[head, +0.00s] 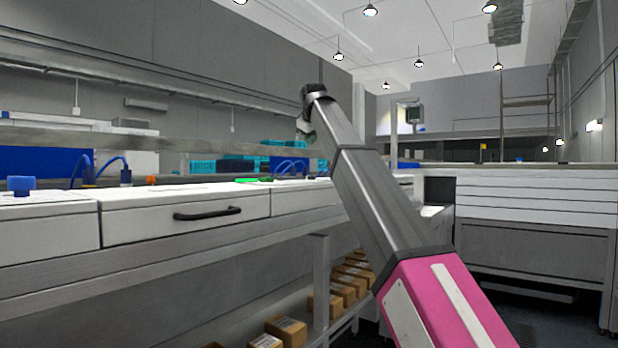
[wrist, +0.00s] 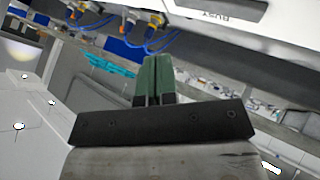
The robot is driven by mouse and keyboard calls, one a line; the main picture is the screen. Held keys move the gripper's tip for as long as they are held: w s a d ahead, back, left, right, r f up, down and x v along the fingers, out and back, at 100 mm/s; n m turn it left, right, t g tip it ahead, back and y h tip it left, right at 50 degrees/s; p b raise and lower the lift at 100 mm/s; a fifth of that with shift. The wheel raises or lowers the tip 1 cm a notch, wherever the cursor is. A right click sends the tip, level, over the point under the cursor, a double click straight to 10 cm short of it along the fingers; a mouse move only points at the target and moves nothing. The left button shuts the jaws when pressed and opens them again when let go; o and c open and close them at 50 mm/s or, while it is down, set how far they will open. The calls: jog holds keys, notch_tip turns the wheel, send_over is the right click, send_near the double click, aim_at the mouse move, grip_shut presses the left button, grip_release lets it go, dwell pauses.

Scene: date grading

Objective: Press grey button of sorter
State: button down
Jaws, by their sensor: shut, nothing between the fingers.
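My gripper (wrist: 155,60) has two green fingers held together with nothing between them. In the wrist view it points toward the upper middle, below a white machine panel (wrist: 190,8) lettered "BUSY", which may be part of the sorter. A clear gap shows in the picture between the fingertips and this panel. I cannot make out a grey button in either view. In the head view my gripper (head: 305,130) is small and partly hidden at the far end of my raised arm, above the counter.
A long counter (head: 150,258) with white units runs along the left; one unit has a black handle (head: 207,214). Blue hoses (head: 115,162) and turquoise crates (head: 208,166) stand behind. Cardboard boxes (head: 286,330) lie on a low shelf. A white drawer bench (head: 540,196) stands right.

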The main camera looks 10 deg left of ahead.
aim_at(312, 177)
dwell(0.3)
jog(key=shift+f, duration=4.4)
jog(key=shift+f, duration=0.2)
jog(key=shift+f, duration=0.2)
jog(key=shift+f, duration=0.45)
jog(key=shift+r, duration=0.85)
